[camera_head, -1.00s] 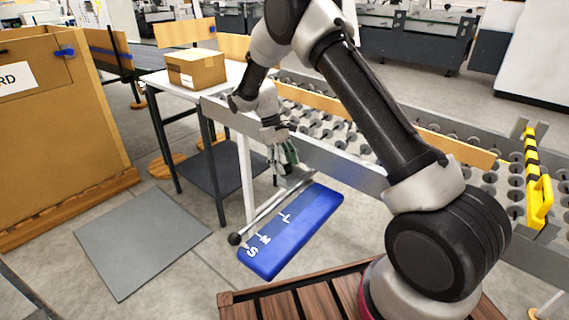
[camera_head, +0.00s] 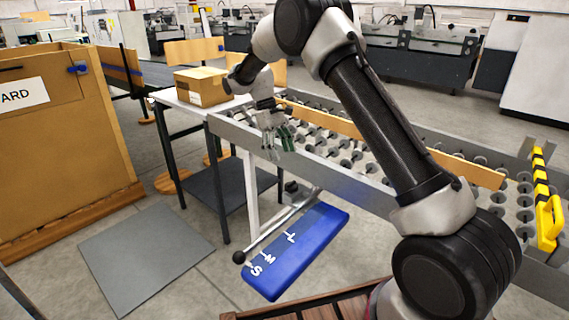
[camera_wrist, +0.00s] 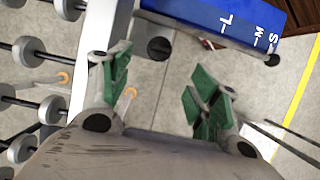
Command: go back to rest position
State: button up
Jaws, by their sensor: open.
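My gripper (camera_head: 277,150) is open and empty, with its fingers pointing down beside the near rail of the roller conveyor (camera_head: 345,175). In the wrist view my gripper (camera_wrist: 160,95) shows two green-padded fingers spread apart with only floor between them. A blue panel (camera_head: 295,255) marked L, M and S, with a lever (camera_head: 275,229) ending in a black knob along its side, lies below and past the fingertips. The blue panel also shows at the top of the wrist view (camera_wrist: 205,12).
A cardboard box (camera_head: 201,87) stands on the white table (camera_head: 180,98) left of the conveyor. A large brown cardboard container (camera_head: 60,150) is at the left. A yellow handle (camera_head: 549,220) sits at the conveyor's right. A grey mat (camera_head: 145,255) lies on open floor.

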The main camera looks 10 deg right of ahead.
jog(key=shift+w+a+r, duration=0.1)
jog(key=shift+r, duration=0.2)
jog(key=shift+m, duration=0.5)
jog(key=s+f, duration=0.3)
jog(key=shift+s+d, duration=0.3)
jog(key=shift+d, duration=0.1)
jog(key=s+d+r+m+t+y, duration=0.1)
jog(key=s+d+r, duration=0.4)
jog(key=s, duration=0.6)
jog(key=s+d+r+m+t, duration=0.3)
jog(key=s+d+r, duration=0.3)
jog(key=s+r, duration=0.3)
jog(key=s+d+r+m+t+y, duration=0.1)
jog(key=s+d+r+t, duration=0.3)
jog(key=s, duration=1)
jog(key=shift+s+d+r+m+y, duration=0.45)
jog(key=shift+d+r, duration=0.5)
jog(key=shift+r, duration=0.75)
